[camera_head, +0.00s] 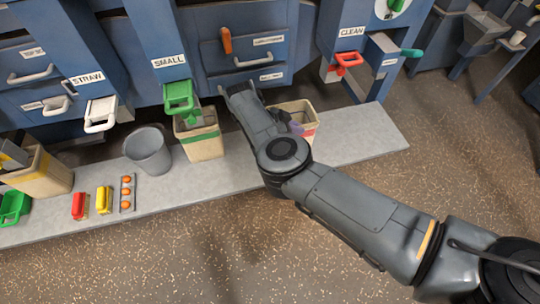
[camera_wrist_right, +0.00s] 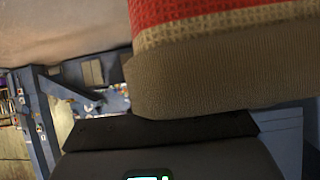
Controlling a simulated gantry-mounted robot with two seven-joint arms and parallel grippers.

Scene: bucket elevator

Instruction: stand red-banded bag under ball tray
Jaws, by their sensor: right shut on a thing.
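The red-banded bag (camera_head: 309,131) is a tan open-topped bag beneath the blue machine, partly hidden behind my right arm. In the right wrist view, its tan cloth and red band (camera_wrist_right: 200,12) fill the upper right, very close to the gripper. My right gripper (camera_head: 291,122) is at the bag's near side and shut on it; its fingertips are mostly hidden. A small grey tray (camera_head: 121,205) with three orange balls lies on the bench. I cannot make out my left gripper.
On the pale bench (camera_head: 362,137) stand a green-banded bag (camera_head: 204,148), a grey bucket (camera_head: 148,153) and red (camera_head: 79,206) and yellow (camera_head: 103,200) blocks. A green handle (camera_head: 179,95) and a red handle (camera_head: 347,60) stick out above. The bench's right end is clear.

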